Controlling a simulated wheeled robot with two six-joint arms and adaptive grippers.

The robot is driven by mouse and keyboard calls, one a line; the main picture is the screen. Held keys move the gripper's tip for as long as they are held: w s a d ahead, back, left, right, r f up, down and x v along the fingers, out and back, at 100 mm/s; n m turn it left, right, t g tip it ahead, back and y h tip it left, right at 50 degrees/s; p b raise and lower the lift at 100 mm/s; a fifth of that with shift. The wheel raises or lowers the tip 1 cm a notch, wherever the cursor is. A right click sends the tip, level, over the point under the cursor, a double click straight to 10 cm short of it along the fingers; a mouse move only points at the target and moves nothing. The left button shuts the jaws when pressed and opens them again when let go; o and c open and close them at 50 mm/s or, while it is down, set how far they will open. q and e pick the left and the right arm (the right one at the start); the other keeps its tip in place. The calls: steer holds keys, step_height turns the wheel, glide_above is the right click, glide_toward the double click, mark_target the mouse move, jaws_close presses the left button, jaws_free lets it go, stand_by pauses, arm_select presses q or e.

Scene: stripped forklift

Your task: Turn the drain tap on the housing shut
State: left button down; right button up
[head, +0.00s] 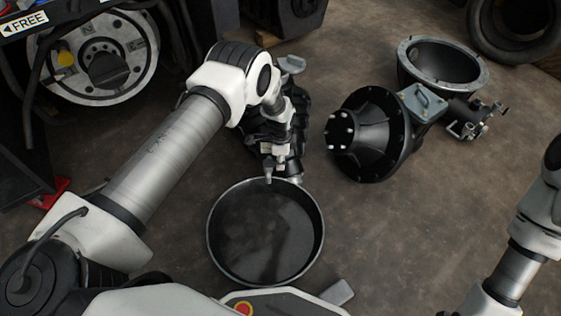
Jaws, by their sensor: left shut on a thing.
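The dark housing (255,128) stands on the floor behind the round pan, largely hidden by my left arm. The drain tap (268,172) shows as a small metal piece low on the front of the housing, above the far rim of the pan. My left gripper (281,158) is at the tap, shut on what seems to be its handle. The fingers and the arm hide the handle, so its angle cannot be told. My right arm shows at the right edge, with its gripper out of view.
A round black pan (228,263) stands below the tap, with dark liquid in it. A black flanged housing (372,130) and an open grey-rimmed one (440,62) lie to the right. A tyre (520,50) is at the top right. Floor right of the pan is clear.

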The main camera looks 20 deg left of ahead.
stand_by(0.3)
arm_select(q)
steer(key=c, duration=1.1)
jaws_free()
step_height(320, 180, up, 12)
